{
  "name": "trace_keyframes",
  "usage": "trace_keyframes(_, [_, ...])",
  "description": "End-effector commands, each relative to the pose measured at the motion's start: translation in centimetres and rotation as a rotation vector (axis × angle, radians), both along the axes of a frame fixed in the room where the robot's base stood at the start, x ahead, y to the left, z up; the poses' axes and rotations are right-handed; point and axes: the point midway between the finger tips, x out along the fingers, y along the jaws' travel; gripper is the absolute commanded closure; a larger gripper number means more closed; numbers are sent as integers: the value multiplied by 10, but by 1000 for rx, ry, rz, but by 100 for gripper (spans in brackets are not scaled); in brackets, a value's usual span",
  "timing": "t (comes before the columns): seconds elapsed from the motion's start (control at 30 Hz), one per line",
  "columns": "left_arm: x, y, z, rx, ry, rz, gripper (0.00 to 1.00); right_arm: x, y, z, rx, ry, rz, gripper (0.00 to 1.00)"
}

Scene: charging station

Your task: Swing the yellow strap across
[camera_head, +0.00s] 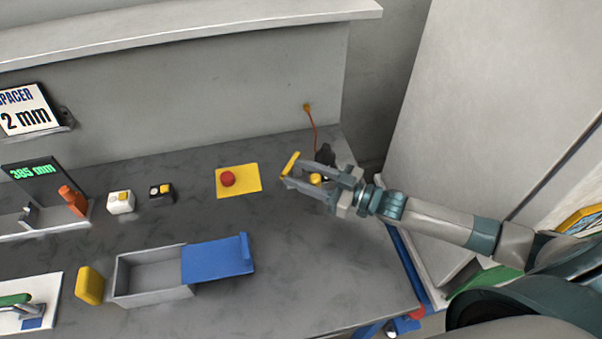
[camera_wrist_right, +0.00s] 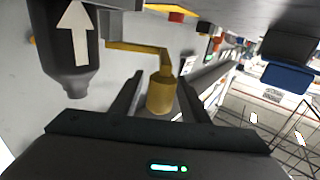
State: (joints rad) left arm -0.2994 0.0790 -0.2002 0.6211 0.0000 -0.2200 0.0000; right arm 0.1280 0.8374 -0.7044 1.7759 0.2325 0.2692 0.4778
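The yellow strap (camera_head: 290,163) shows as a short yellow bar near the back right of the table, by my right gripper's fingertips. In the right wrist view the strap (camera_wrist_right: 138,47) is a flat bent arm running left from a yellow cylinder (camera_wrist_right: 160,93). A dark bottle-shaped body (camera_wrist_right: 74,50) with a white arrow stands beside it. My right gripper (camera_head: 292,172) is open, with its fingers on either side of the yellow cylinder. Small gaps seem to show on both sides. It also shows in the wrist view (camera_wrist_right: 160,77). My left gripper is not in view.
A yellow plate with a red button (camera_head: 227,179) lies left of the gripper. A grey box with a blue lid (camera_head: 218,259) stands nearer the front. An orange cable (camera_head: 314,130) hangs from the back wall. The table's right part in front of the gripper is clear.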

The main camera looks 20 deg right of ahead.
Motion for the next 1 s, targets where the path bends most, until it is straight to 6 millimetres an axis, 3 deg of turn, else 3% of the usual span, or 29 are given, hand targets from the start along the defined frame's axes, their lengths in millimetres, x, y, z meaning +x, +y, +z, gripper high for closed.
trace_keyframes(0.57, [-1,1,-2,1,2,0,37,-4,-4,-1,-1,1,-1,58])
trace_keyframes(1.0, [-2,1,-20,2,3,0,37,-43,-41,-4,-3,2,0,58])
